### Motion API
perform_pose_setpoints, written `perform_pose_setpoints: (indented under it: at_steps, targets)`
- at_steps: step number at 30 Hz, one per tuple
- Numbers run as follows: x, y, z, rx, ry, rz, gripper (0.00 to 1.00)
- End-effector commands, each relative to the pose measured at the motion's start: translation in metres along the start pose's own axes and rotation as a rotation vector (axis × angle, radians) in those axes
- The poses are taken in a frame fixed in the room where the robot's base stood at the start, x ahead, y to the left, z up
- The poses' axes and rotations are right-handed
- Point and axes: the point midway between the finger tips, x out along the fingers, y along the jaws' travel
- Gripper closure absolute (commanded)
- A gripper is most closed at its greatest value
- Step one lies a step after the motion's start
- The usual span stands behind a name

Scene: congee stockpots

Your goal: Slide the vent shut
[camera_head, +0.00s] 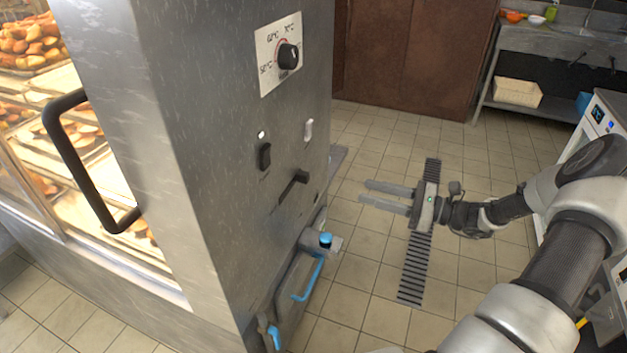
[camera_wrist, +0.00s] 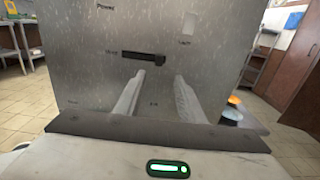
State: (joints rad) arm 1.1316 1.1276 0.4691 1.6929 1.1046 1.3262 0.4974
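The vent slider (camera_head: 293,187) is a short black handle on the grey metal side panel of the warming cabinet, below two small switches. In the wrist view the black handle (camera_wrist: 145,56) lies level across the panel, with a label at its left too blurred to read. My gripper (camera_head: 365,191) is to the right of the panel, pointing at it, apart from the handle. Its two fingers (camera_wrist: 160,76) are spread with nothing between them. In the wrist view the handle lies beyond the left fingertip.
The cabinet (camera_head: 200,150) has a temperature dial (camera_head: 288,56) high on the panel and blue-handled fittings (camera_head: 308,277) low down. Bread fills its glass-fronted shelves at left. A sink counter (camera_head: 560,42) stands at the back right. Tiled floor is clear between.

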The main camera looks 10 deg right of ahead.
Motion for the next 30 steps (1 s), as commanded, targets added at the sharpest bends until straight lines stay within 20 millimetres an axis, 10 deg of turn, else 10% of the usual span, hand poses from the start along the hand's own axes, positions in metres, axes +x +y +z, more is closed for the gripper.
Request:
perform_pose_setpoints:
  at_steps: [18,30]
  targets:
    - [0.129,0.002,-0.002,-0.001,0.004,0.006,0.64]
    - [0.159,0.001,-0.001,-0.001,0.005,0.002,0.64]
